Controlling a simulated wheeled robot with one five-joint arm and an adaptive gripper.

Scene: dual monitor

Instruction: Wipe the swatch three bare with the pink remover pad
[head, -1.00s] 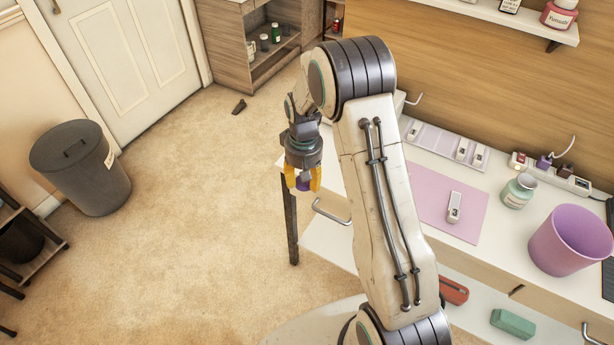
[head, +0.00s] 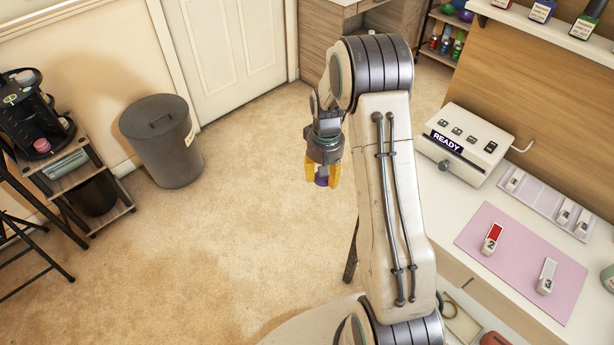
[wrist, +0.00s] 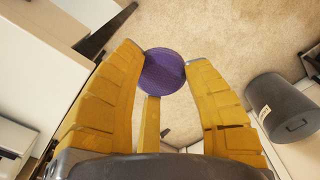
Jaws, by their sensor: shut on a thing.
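My gripper (head: 322,178) is shut on a round purple pad (wrist: 163,72), held out over the bare floor, left of the counter. The pad also shows between the yellow fingers in the head view (head: 321,182). Swatch three (head: 547,276), a small white block marked 3 with a pale grey top face, lies on the pink mat (head: 487,227) on the counter, well to the right of my gripper. Its top shows no bright colour.
Swatch two (head: 491,239), with a red face, lies on the same mat. A white machine reading READY (head: 463,145) and a tray of swatches (head: 547,203) stand behind. A grey bin (head: 163,142) and a coffee cart (head: 62,165) are at left. The floor between is clear.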

